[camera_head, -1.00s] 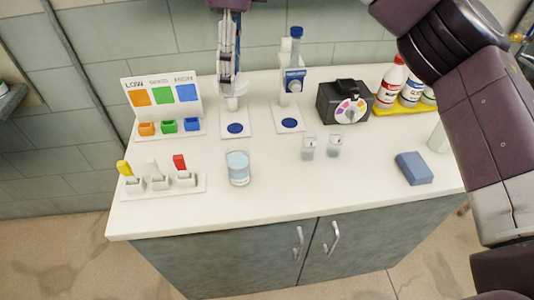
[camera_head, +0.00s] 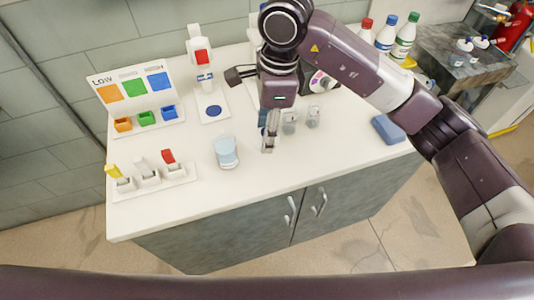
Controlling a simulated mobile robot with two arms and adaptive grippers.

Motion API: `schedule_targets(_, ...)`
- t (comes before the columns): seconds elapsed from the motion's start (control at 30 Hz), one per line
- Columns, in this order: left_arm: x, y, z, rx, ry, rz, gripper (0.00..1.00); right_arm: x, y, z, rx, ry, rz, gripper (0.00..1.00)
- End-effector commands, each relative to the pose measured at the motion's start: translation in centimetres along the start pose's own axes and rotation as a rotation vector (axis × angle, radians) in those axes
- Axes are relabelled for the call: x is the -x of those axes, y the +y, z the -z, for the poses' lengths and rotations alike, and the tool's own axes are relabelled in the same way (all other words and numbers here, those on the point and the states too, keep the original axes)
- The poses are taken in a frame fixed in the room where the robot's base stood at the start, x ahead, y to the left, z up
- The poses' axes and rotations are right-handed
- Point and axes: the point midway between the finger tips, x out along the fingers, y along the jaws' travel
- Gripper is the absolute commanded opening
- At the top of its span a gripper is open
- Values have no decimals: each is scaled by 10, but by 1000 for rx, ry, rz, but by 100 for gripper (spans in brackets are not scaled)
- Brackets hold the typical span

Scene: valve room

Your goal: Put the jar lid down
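My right arm comes in from the right. Its gripper (camera_head: 268,143) points down over the counter, right of the glass of pale blue liquid (camera_head: 226,153) and left of two small clear jars (camera_head: 289,122), the other jar (camera_head: 313,117) standing farther right. The fingers look narrow from this side, so I cannot tell whether they are open or shut. I cannot make out a jar lid, in the fingers or on the counter. My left gripper is not in view.
On the white counter (camera_head: 245,182) stand a color-bin rack (camera_head: 150,120), a lever block (camera_head: 150,178), a white dispenser (camera_head: 201,65) and a blue sponge-like block (camera_head: 388,129). Bottles (camera_head: 385,35) stand at the back right. The front of the counter is clear.

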Motion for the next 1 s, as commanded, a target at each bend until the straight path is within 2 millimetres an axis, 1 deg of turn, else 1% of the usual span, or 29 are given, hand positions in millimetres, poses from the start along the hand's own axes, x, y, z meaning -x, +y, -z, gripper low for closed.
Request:
schedule_targets(0.03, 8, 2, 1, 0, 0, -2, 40, -11, 2, 2, -1, 0, -8, 29)
schedule_targets(0.1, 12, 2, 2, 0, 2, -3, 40, -29, 2, 4, -1, 0, -7, 29)
schedule_targets(0.2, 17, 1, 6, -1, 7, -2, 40, -49, 1, 6, -2, 0, -5, 29)
schedule_targets(0.3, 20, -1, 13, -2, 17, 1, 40, -62, 0, 7, 0, 0, -2, 29)
schedule_targets(0.47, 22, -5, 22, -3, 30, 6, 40, -73, 0, 9, -1, 0, -1, 29)
schedule_targets(0.73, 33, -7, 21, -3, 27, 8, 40, -108, 1, 13, 0, 0, -4, 29)
schedule_targets(0.8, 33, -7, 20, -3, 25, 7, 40, -112, 0, 13, 0, 0, 0, 29)
schedule_targets(1.0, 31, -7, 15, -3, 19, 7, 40, -112, 0, 13, 1, 0, 0, 29)
